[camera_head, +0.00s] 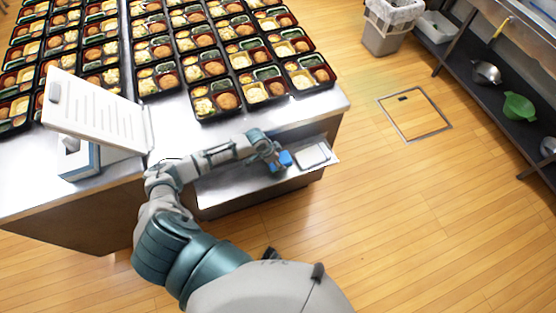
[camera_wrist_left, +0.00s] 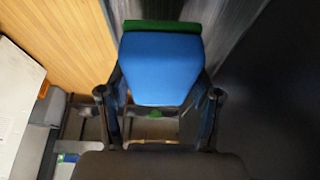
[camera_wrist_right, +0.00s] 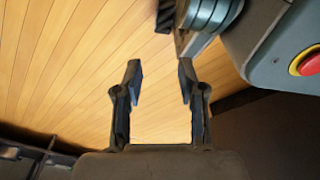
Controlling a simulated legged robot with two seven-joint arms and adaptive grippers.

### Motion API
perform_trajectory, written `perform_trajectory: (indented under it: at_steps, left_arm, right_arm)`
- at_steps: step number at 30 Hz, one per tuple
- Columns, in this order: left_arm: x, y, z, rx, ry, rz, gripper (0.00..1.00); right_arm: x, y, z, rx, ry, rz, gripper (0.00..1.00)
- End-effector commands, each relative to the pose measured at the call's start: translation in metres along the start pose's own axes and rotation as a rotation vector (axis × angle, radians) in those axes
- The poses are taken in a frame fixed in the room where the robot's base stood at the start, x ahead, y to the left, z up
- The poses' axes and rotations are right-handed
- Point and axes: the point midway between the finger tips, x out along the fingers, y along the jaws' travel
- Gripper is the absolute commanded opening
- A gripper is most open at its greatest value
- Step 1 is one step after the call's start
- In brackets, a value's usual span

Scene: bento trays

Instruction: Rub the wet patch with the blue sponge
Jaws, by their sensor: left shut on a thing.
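The blue sponge (camera_head: 285,160) is in my left gripper (camera_head: 275,155), over the lower steel shelf (camera_head: 235,188) at the counter's front. In the left wrist view the sponge (camera_wrist_left: 160,70) shows a blue body with a green edge, and the fingers of my left gripper (camera_wrist_left: 160,88) are shut on its two sides. I cannot tell whether the sponge touches the shelf. I cannot make out a wet patch in any view. My right gripper (camera_wrist_right: 160,80) is open and empty above the wooden floor, seen only in the right wrist view.
Rows of filled bento trays (camera_head: 205,68) cover the counter's back. A tilted white panel (camera_head: 95,110) and a white-and-blue box (camera_head: 78,160) stand at its left. A flat rectangular dish (camera_head: 312,155) lies right of the sponge.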

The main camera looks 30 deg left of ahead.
Motion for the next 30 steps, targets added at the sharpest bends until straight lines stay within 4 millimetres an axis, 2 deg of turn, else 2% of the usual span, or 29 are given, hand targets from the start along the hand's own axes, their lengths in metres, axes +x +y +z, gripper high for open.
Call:
perform_trajectory:
  at_steps: [15, 30]
  left_arm:
    - [-0.016, 0.002, -0.008, -0.003, -0.001, -0.002, 0.31]
    - [-0.028, 0.003, -0.013, -0.005, 0.0, -0.002, 0.31]
  right_arm:
    - [0.014, 0.0, 0.043, -0.006, -0.021, -0.002, 0.4]
    - [0.018, -0.001, 0.085, -0.012, -0.039, -0.001, 0.4]
